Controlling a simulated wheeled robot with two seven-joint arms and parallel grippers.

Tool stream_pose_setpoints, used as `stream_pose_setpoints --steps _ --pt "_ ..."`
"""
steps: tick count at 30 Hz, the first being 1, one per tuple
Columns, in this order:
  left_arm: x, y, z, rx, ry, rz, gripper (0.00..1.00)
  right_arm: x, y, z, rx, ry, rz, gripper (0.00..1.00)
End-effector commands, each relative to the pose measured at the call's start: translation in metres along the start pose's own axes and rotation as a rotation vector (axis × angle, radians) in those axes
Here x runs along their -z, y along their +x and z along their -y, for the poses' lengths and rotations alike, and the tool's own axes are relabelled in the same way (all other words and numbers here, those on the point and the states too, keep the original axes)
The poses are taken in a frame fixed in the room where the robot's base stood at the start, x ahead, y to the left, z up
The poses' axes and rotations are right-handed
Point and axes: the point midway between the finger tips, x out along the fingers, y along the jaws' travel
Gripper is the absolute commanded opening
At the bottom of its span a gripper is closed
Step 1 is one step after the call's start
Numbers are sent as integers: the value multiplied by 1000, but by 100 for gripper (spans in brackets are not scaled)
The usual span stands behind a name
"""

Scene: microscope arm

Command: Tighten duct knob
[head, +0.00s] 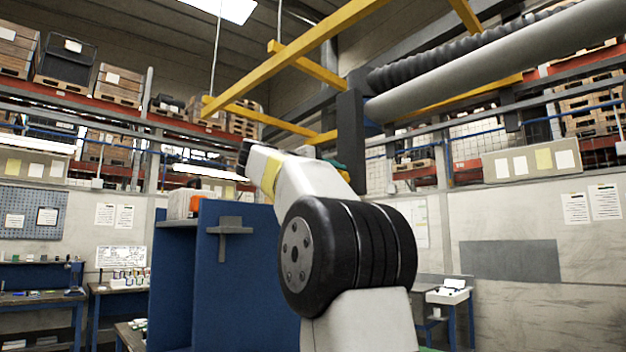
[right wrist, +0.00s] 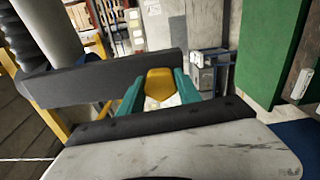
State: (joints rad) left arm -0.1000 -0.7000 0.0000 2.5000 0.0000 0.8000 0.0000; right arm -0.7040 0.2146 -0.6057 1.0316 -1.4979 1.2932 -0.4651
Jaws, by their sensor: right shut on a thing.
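The yellow duct knob (right wrist: 160,84) shows in the middle of the right wrist view, in front of a dark grey bar (right wrist: 75,85). My right gripper (right wrist: 159,76) has its teal fingers on both sides of the knob and is shut on it. In the head view my right arm reaches up in the middle, and only a teal bit of the gripper (head: 341,168) shows beside a dark upright bracket (head: 351,125). The thick grey duct (head: 490,62) runs from the bracket to the upper right. My left gripper is out of view.
Yellow overhead beams (head: 300,55) cross above my arm. A blue cabinet (head: 235,275) stands close behind and left of the arm. Workbenches (head: 40,298) line the left, and a small table (head: 447,296) stands at the right. Loaded shelves run along the back.

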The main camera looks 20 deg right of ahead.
Motion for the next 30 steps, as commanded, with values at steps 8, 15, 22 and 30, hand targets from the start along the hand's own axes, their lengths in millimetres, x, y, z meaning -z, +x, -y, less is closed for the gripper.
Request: stream_pose_setpoints --steps 8,15,22,30 --pt "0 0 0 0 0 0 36 0 0 1 2 261 0 0" --pt "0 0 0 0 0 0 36 0 0 2 2 485 0 0" --pt "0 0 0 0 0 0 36 1 0 2 1 667 0 0" --pt "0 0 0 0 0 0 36 1 0 2 1 808 -1 0"
